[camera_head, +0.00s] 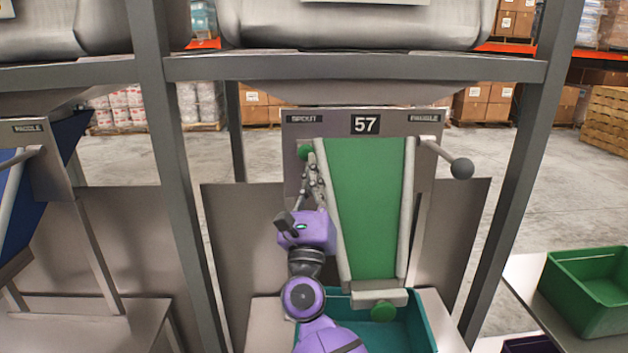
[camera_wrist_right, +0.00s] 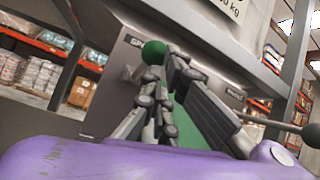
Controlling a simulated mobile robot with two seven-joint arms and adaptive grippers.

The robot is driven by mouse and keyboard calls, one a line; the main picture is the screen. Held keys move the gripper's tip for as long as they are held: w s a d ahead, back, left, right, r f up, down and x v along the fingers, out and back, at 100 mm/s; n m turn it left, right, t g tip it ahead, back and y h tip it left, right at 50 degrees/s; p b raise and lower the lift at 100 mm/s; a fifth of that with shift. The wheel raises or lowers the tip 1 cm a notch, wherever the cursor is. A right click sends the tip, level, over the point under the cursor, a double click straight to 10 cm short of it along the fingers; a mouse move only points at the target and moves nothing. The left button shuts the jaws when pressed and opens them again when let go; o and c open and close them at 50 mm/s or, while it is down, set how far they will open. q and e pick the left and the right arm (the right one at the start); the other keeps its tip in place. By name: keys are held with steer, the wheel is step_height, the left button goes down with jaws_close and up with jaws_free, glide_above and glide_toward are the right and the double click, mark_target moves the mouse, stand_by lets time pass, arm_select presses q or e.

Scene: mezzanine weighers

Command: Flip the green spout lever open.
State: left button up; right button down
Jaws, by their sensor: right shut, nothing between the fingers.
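The green spout lever knob (camera_head: 304,151) shows under the SPOUT label at the upper left of the panel marked 57. It also shows in the right wrist view (camera_wrist_right: 153,53), just beyond the fingertips. My right gripper (camera_head: 312,160) is shut with nothing between its fingers. Its tips are right at the knob, and I cannot tell whether they touch it. A green chute (camera_head: 366,205) between grey rails runs down beside the gripper. My left gripper is not in view.
The paddle lever with a dark ball (camera_head: 461,168) sticks out to the right of the panel. A teal bin (camera_head: 420,325) stands below the chute, and a green bin (camera_head: 590,290) stands at the right. Grey posts (camera_head: 165,150) flank the station on both sides.

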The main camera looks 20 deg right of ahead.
mark_target(306, 152)
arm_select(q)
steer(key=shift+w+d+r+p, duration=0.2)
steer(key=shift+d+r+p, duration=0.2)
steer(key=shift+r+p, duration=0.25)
arm_select(e)
step_height(306, 152, up, 3)
steer(key=shift+f, duration=0.1)
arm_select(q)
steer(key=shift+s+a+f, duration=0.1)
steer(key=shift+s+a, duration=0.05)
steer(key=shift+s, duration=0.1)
arm_select(e)
steer(key=shift+w, duration=0.1)
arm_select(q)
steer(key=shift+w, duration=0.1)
